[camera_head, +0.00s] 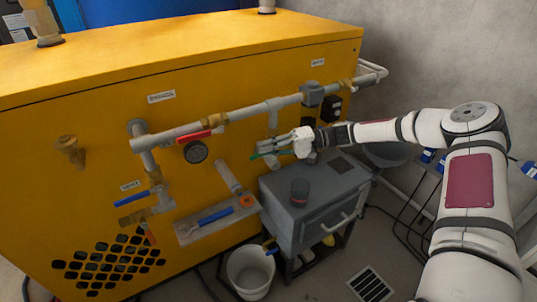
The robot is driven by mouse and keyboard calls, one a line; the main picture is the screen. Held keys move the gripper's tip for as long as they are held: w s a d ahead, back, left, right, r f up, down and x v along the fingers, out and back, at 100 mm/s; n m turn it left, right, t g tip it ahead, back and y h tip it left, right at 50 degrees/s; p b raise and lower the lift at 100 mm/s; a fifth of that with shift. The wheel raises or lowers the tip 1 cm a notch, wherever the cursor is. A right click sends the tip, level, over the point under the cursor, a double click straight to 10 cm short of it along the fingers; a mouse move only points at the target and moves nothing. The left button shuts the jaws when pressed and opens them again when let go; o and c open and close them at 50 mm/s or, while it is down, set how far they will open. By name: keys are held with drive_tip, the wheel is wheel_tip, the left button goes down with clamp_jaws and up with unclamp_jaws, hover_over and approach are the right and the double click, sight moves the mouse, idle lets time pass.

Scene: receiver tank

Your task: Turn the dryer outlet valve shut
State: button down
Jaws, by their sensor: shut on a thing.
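My gripper (272,149) reaches in from the right in front of the yellow cabinet (110,110). Its fingers are shut on a thin green lever (258,156), which is mostly hidden by them. The valve behind the lever is largely hidden too. A red lever (193,137) lies along the upper grey pipe (240,114), to the left of my gripper. A blue lever (132,198) sits on the lower left pipe, with an orange-red lever (150,233) below it. The small labels are too blurred to read, so I cannot tell which valve is the dryer outlet.
A round gauge (196,152) sits under the red lever. A grey box (318,205) with a dark cup (300,191) stands below my gripper. A shelf (190,233) holds a blue-handled tool (215,215) and an orange ring (247,201). A white bucket (250,278) stands on the floor.

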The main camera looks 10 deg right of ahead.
drive_tip(key=shift+r+m+y+b, duration=0.3)
drive_tip(key=shift+r+y, duration=0.05)
drive_tip(key=shift+y, duration=0.45)
drive_tip(key=shift+r, duration=0.1)
drive_tip(key=c, duration=1.6)
unclamp_jaws()
drive_tip(key=shift+d, duration=0.1)
drive_tip(key=d, duration=0.7)
drive_tip(key=s+d, duration=0.1)
drive_tip(key=d, duration=0.3)
drive_tip(key=shift+d, duration=0.35)
